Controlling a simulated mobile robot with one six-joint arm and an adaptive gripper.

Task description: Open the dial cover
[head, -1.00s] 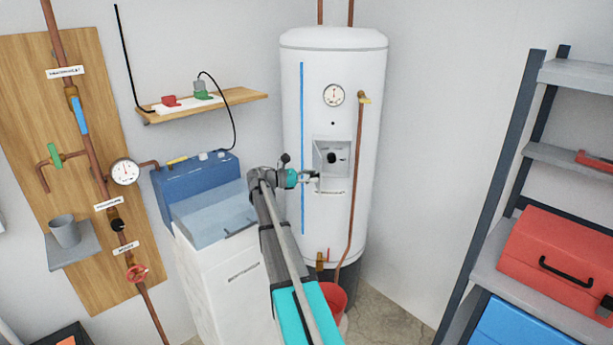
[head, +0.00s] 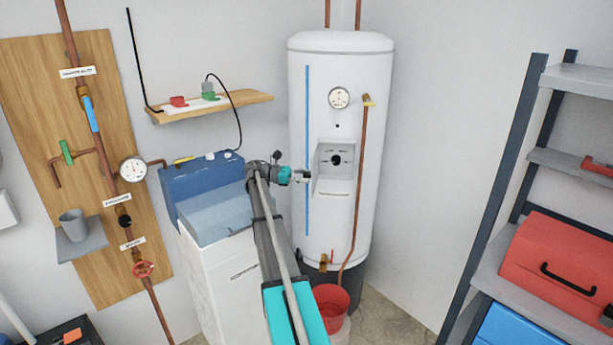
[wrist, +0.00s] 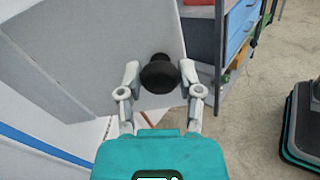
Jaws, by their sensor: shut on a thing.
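The tall white tank (head: 375,120) has a square recess on its front with a black dial (head: 336,159) inside, uncovered to the head view. The thin pale cover (head: 315,172) stands swung out at the recess's left side, nearly edge-on. In the wrist view the cover (wrist: 120,40) is a broad white panel with a round black knob (wrist: 159,72). My gripper (head: 304,176) is left of the recess; in the wrist view its fingers (wrist: 160,78) are on both sides of the knob, shut on it. The gripper hides the knob in the head view.
A round gauge (head: 339,98) sits above the recess, and a copper pipe (head: 360,185) runs down its right side. A blue-topped white unit (head: 215,215) stands left of my arm. A red bucket (head: 330,298) is below; shelving (head: 520,130) stands at the right.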

